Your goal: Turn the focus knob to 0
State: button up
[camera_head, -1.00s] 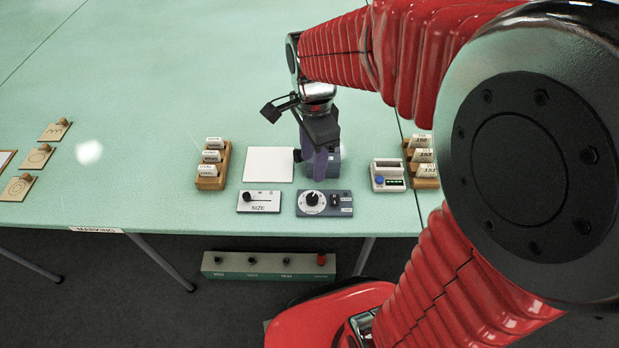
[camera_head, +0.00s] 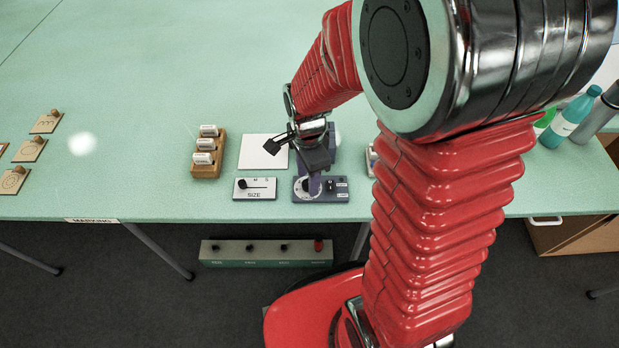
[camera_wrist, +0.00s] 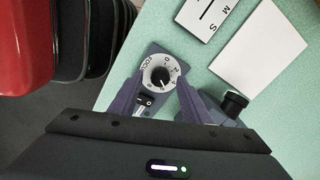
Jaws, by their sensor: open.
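The focus knob (camera_wrist: 160,77) is a black knob in a white ring with printed numbers, on a blue-grey panel. The word beside the ring appears to read FOCUS. I cannot clearly tell which number the knob points at. My gripper (camera_wrist: 158,88) is open, with one dark finger on each side of the knob in the wrist view. I cannot tell whether the fingers touch it. In the head view my gripper (camera_head: 315,187) is low over the focus panel (camera_head: 340,190) and hides most of the knob.
A SIZE slider panel (camera_head: 269,189) stands left of the focus panel. A white square plate (camera_head: 257,153) lies behind it, and a wooden rack (camera_head: 193,172) with white blocks is further left. A dark round part (camera_wrist: 235,103) is close to the right finger. The table's front edge is close.

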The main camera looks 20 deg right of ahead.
jog(key=shift+f, duration=0.65)
jog(key=shift+c, duration=0.3)
jog(key=c, duration=0.9)
jog(key=shift+d, duration=0.3)
jog(key=shift+c, duration=0.4)
jog(key=shift+a, duration=0.25)
